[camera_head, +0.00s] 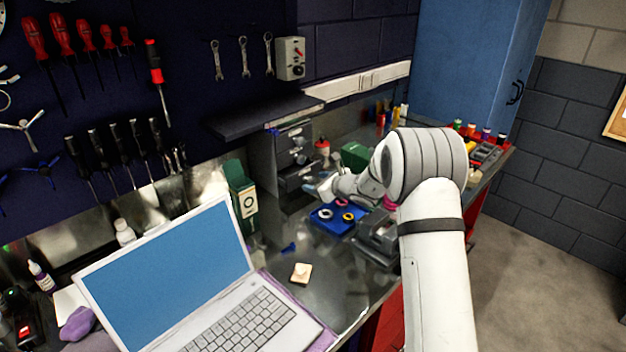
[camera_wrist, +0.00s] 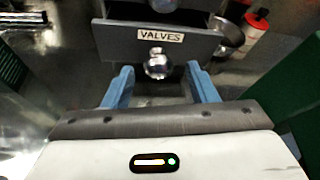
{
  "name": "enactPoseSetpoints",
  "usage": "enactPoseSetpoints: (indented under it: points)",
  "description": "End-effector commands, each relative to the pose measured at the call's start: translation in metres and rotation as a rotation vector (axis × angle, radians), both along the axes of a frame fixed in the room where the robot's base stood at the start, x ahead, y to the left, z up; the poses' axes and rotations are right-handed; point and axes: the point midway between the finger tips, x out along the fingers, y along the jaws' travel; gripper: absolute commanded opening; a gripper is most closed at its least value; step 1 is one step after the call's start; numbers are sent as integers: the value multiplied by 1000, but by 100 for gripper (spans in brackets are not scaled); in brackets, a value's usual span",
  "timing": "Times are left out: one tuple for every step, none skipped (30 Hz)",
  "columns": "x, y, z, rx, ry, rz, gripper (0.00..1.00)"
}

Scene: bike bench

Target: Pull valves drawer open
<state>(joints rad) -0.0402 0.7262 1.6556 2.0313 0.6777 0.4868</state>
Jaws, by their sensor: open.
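The valves drawer (camera_wrist: 120,37) has a dark grey front with a white "VALVES" label and a round shiny knob (camera_wrist: 157,66) below it. In the wrist view a dark space shows above its front edge, so it seems to stand out somewhat from the cabinet. My gripper (camera_wrist: 160,69) is open, its two blue fingers on either side of the knob, with gaps visible and the knob about level with the fingertips. In the head view my gripper (camera_head: 318,189) is at the small grey drawer cabinet (camera_head: 262,160), by its lower drawer; the knob there is not clear.
A green box (camera_head: 240,192) stands left of the cabinet, and another green box (camera_head: 355,156) to its right. A blue tray (camera_head: 328,224) with coloured rings lies in front, beside a grey vise-like block (camera_head: 378,238). A laptop (camera_head: 180,275) fills the left foreground.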

Motion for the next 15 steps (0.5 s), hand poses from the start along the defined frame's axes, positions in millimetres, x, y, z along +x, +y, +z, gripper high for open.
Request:
enactPoseSetpoints:
  points:
    - [4,5,-1,0,0,2,52]
    - [6,7,-2,0,0,2,52]
    - [9,9,-4,0,1,3,52]
    - [10,10,-5,0,1,3,52]
    - [11,11,-5,-1,0,3,52]
    - [12,12,-6,0,-1,3,52]
    - [13,13,-6,0,-1,3,52]
    - [13,13,-7,0,-1,4,52]
    - [13,14,-7,-1,0,3,52]
    - [14,14,-7,-1,0,3,52]
    - [13,14,-7,-1,0,3,52]
    - [13,14,-7,-1,0,3,52]
    - [13,14,-7,-1,0,3,52]
    - [13,14,-7,-1,0,3,52]
    - [13,14,-7,-1,-1,4,52]
